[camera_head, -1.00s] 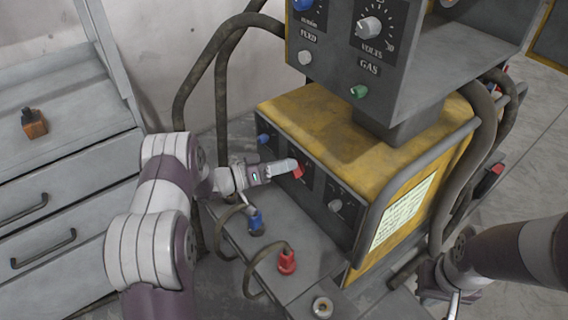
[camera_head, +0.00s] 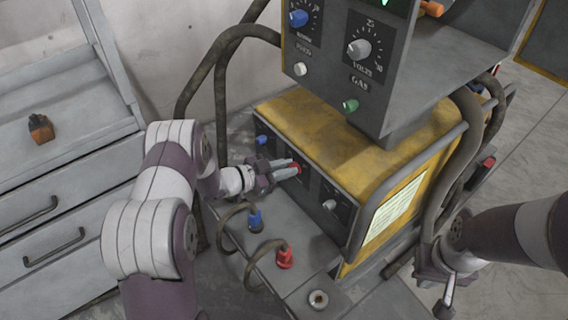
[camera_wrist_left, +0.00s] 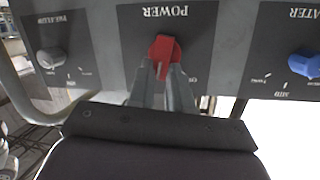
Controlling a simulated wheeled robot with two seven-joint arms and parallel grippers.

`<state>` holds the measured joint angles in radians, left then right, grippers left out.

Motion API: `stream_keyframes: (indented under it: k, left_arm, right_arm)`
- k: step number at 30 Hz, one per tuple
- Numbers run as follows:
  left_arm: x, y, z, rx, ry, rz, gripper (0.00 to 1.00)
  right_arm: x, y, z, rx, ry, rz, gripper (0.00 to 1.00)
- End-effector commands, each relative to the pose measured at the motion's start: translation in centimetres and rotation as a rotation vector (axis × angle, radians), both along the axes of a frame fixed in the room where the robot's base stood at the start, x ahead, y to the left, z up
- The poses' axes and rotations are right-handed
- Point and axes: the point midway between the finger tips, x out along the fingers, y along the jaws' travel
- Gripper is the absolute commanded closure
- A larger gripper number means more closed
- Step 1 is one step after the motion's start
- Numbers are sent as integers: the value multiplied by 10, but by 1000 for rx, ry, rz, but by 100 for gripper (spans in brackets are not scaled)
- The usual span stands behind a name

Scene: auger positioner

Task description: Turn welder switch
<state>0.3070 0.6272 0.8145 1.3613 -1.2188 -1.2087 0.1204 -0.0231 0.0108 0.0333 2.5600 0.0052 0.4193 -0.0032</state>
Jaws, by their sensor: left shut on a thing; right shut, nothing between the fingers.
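The welder (camera_head: 330,135) is a yellow and dark grey machine with a front panel of knobs. Its red switch (camera_wrist_left: 164,50), under the label POWER, sits upside down in the left wrist view. In the head view the red switch (camera_head: 296,168) shows at the tips of my left fingers. My left gripper (camera_head: 288,171) is shut on the red switch, with both fingers (camera_wrist_left: 162,85) against it, partly hiding its lower part. My right gripper (camera_head: 444,300) is at the lower right, away from the panel, shut and empty.
A blue knob (camera_wrist_left: 304,65) and a grey knob (camera_wrist_left: 50,60) flank the switch. An upper control box (camera_head: 390,60) overhangs the welder. Blue (camera_head: 255,221) and red (camera_head: 284,257) cable plugs stand on the ledge below. A drawer cabinet (camera_head: 60,190) is at left.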

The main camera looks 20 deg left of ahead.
Motion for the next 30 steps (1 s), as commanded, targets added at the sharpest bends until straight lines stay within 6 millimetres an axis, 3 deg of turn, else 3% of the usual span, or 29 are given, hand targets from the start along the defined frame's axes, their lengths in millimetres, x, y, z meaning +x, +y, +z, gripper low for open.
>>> stream_keyframes:
  k: [15, 30]
  left_arm:
    - [-6, -7, -3, 337, -260, -1, 100]
    - [-8, -9, -4, 466, -362, -1, 100]
  right_arm:
    - [0, 0, 1, 0, 0, 0, 100]
    - [0, 0, -2, 0, 0, 0, 100]
